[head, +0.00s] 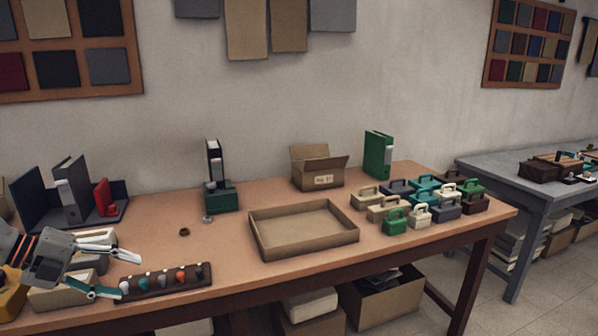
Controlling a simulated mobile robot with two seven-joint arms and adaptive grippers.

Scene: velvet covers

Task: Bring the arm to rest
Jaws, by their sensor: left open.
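My left gripper (122,275) is at the lower left of the head view, over the left end of the table. Its two fingers are spread apart and nothing is between them. The fingers point right, close to a dark rack (165,282) with several small coloured knobs. A pale block (62,292) lies under and behind the gripper, partly hidden by it. My right gripper does not show.
An empty shallow cardboard tray (303,251) sits mid-table on the wooden table (215,250). Several small handled cases (420,213) stand at the right. A binder rack (68,212), a green-based stand (220,197), an open carton (318,175) and a green binder (378,154) line the back.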

